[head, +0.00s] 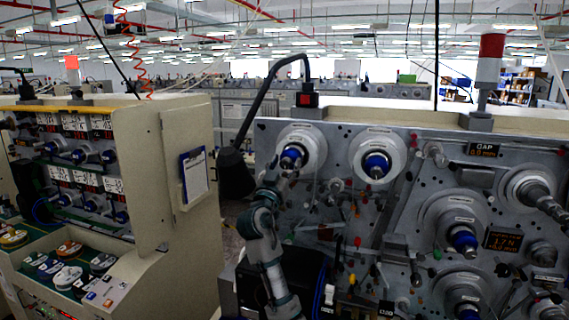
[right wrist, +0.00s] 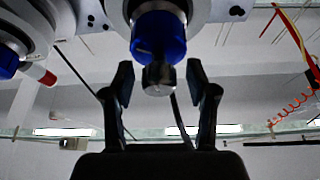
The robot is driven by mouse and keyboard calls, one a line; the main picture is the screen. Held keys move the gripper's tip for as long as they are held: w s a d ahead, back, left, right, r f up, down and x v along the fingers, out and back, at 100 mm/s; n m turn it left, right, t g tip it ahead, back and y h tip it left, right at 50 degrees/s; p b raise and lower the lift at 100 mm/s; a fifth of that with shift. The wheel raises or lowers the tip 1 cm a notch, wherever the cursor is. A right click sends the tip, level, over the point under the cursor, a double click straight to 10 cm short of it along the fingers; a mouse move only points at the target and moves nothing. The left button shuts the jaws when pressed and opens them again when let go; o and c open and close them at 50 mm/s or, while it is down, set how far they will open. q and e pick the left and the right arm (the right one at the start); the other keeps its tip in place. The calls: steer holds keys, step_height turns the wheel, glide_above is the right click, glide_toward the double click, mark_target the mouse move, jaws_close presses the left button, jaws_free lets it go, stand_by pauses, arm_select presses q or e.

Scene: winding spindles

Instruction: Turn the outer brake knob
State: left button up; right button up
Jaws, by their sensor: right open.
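The spindle at the upper left of the grey machine panel has a blue collar with a short silver knob (head: 289,163) at its outer end, in front of a pale round flange (head: 313,141). In the right wrist view the silver knob (right wrist: 158,78) hangs below the blue collar (right wrist: 158,38). My right gripper (right wrist: 160,80) is open, with one finger on each side of the silver knob and a gap visible on both sides. In the head view my right gripper (head: 277,174) is small and dark, just below the knob. My left gripper is not in view.
A similar blue spindle (head: 376,164) stands to the right, with more spindles further right. A black lamp arm (head: 262,100) curves close to the left of my arm. Levers and coloured knobs cover the panel below. A beige cabinet (head: 160,150) stands left.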

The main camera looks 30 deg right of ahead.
jaws_close()
steer(key=shift+n, duration=0.3)
steer(key=n+t, duration=0.1)
steer(key=n, duration=0.1)
steer(key=n+y, duration=0.1)
steer(key=shift+n+t+y, duration=0.3)
steer(key=shift+n+t, duration=0.1)
steer(key=n+t+y, duration=0.1)
steer(key=n, duration=0.2)
steer(key=n+y+p, duration=0.1)
steer(key=n+y, duration=0.1)
steer(key=n, duration=0.2)
steer(key=shift+s+d+r+n+t+y+p, duration=0.1)
steer(key=shift+r+n+t+y+p, duration=0.05)
steer(key=shift+n+t+y+p, duration=0.2)
steer(key=n+y, duration=0.2)
steer(key=n, duration=0.3)
steer(key=shift+n+y, duration=0.55)
steer(key=shift+n, duration=1.1)
steer(key=shift+f, duration=0.3)
